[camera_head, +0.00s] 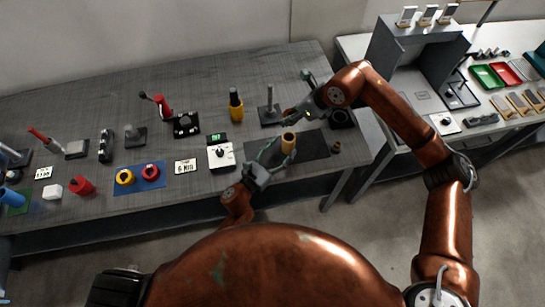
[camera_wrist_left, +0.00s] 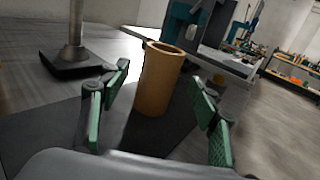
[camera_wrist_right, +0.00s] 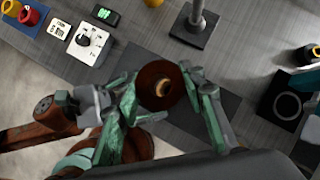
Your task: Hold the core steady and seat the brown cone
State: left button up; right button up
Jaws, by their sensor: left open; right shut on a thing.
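The tan hollow core (camera_head: 288,143) stands upright on the dark mat. My left gripper (camera_head: 268,156) is open around it. In the left wrist view, the core (camera_wrist_left: 160,82) stands between the open fingers (camera_wrist_left: 160,108), its open top bare. My right gripper (camera_head: 297,113) is above and behind the core in the head view. In the right wrist view, my right gripper (camera_wrist_right: 165,108) is shut on the brown cone (camera_wrist_right: 150,96), seen end-on as a dark round with a pale centre. The held cone is not clear in the head view.
A small brown piece (camera_head: 336,147) stands on the right of the dark mat (camera_head: 312,143). A grey post on a black base (camera_head: 269,112) stands behind the core. A white box with a dial (camera_head: 221,155) is to the left. The table's right edge is near.

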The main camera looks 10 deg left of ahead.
pick_arm(q)
jog(key=shift+x, duration=1.35)
jog(key=c, duration=1.2)
jog(key=shift+c, duration=0.3)
pick_arm(e)
send_over(284, 134)
jog(key=s+d, duration=0.1)
jog(key=d, duration=0.1)
notch_tip(284, 134, down, 8)
jog(key=shift+r, duration=0.25)
jog(key=shift+f, duration=0.5)
jog(key=shift+f, duration=0.35)
jog(key=shift+f, duration=0.1)
